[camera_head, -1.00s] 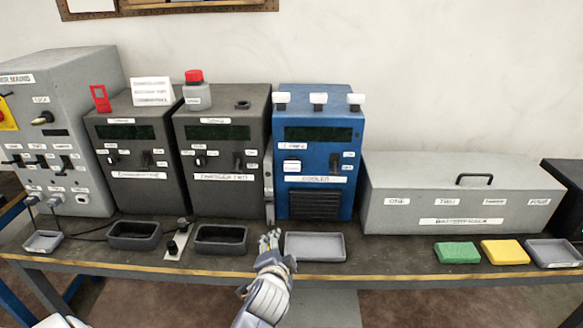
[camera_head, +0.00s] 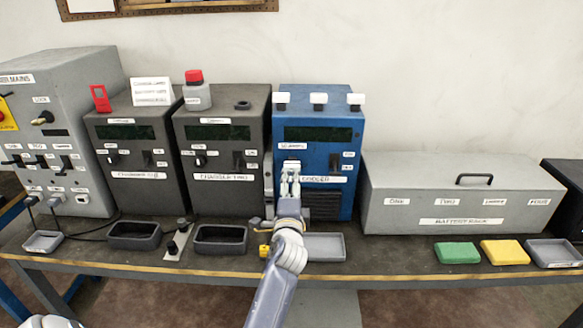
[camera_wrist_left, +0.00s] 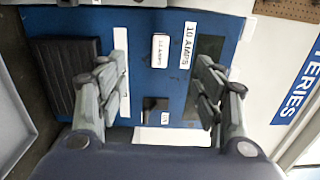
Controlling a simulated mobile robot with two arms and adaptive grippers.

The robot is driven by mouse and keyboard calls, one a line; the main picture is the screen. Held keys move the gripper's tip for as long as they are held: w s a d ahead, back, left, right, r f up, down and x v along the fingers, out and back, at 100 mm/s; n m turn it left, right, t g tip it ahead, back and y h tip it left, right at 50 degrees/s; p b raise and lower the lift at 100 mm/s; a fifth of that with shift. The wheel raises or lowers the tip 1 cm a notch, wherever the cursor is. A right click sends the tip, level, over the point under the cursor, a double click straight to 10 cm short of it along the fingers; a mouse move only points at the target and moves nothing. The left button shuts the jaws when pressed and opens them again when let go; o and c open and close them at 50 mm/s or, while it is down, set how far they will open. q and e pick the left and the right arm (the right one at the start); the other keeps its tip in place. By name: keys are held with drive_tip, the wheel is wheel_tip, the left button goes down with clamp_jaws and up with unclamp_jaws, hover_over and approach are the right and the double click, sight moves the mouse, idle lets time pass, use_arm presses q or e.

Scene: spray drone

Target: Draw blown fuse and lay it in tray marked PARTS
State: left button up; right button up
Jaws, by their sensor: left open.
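My left gripper (camera_head: 290,170) is open in front of the blue cooler box (camera_head: 318,130). In the left wrist view its fingers (camera_wrist_left: 162,75) are spread, with nothing between them. A small white block (camera_wrist_left: 159,50), apparently the fuse with a 10 AMPS marking, sits on the blue panel, framed by the fingers and apart from them. In the head view the gripper largely covers that spot. A grey tray (camera_head: 325,248) lies below the cooler, partly behind my arm. Another grey tray (camera_head: 556,252) at far right has a label too small to read. I cannot tell which tray is marked PARTS.
Two dark chargers (camera_head: 222,140) stand left of the cooler, with dark trays (camera_head: 134,236) before them. A grey battery box (camera_head: 462,195) is on the right, with green (camera_head: 457,253) and yellow (camera_head: 505,252) blocks in front. The bench edge runs close to the trays.

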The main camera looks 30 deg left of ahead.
use_arm(q)
drive_tip(key=b+x, duration=0.2)
drive_tip(key=x, duration=0.6)
drive_tip(key=shift+w+a+b, duration=0.3)
idle(0.9)
drive_tip(key=shift+c, duration=0.3)
clamp_jaws()
drive_tip(key=shift+s, duration=0.1)
drive_tip(key=p, duration=0.2)
approach(292, 164)
drive_tip(key=shift+w+a+f, duration=0.6)
drive_tip(key=shift+w, duration=0.55)
